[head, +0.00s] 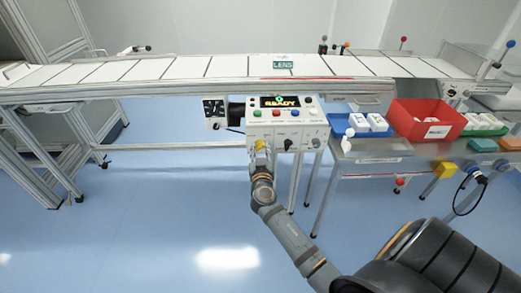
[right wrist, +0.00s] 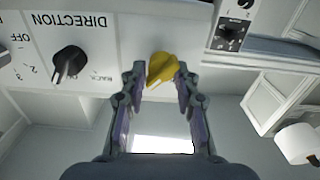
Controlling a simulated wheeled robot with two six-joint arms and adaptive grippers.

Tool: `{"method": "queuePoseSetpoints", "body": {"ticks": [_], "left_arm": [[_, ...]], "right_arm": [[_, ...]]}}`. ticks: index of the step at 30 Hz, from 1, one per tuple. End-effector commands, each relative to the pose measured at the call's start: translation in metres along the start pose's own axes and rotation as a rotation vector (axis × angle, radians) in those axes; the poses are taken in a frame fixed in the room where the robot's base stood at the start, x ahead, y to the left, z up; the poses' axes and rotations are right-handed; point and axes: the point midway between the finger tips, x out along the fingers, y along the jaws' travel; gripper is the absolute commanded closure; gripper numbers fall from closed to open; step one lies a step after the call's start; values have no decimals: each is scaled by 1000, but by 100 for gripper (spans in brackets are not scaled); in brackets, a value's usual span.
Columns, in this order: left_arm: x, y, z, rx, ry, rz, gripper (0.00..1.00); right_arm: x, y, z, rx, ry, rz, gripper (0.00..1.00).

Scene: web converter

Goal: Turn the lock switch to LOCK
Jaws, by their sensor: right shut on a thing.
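The yellow switch knob (right wrist: 163,66) is on the lower front panel of the white control box (head: 287,113), at its left end in the head view. It also shows there as a small yellow patch (head: 259,146). In the right wrist view its narrow end points to the lower left; its lettering is not readable. My right gripper (right wrist: 160,76) is shut on the yellow knob, one finger on each side. In the head view the right gripper (head: 260,155) reaches up to the panel from below and partly covers the knob. My left gripper is out of view.
A black DIRECTION knob (right wrist: 70,66) is beside the yellow one. The display (head: 281,102) reads READY, above several coloured buttons. A conveyor (head: 200,68) runs behind the box. A red bin (head: 427,119) stands on the right-hand table. The floor below is clear.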

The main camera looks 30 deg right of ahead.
Motion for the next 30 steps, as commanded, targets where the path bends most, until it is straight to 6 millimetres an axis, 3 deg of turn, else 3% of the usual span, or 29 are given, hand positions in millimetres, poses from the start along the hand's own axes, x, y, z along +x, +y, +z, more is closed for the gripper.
{"method": "queuePoseSetpoints", "body": {"ticks": [16, 30], "left_arm": [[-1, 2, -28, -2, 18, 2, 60], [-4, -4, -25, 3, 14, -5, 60]], "right_arm": [[0, -2, 2, -458, -1, -2, 100], [0, -4, 2, -905, -3, -4, 100]]}}
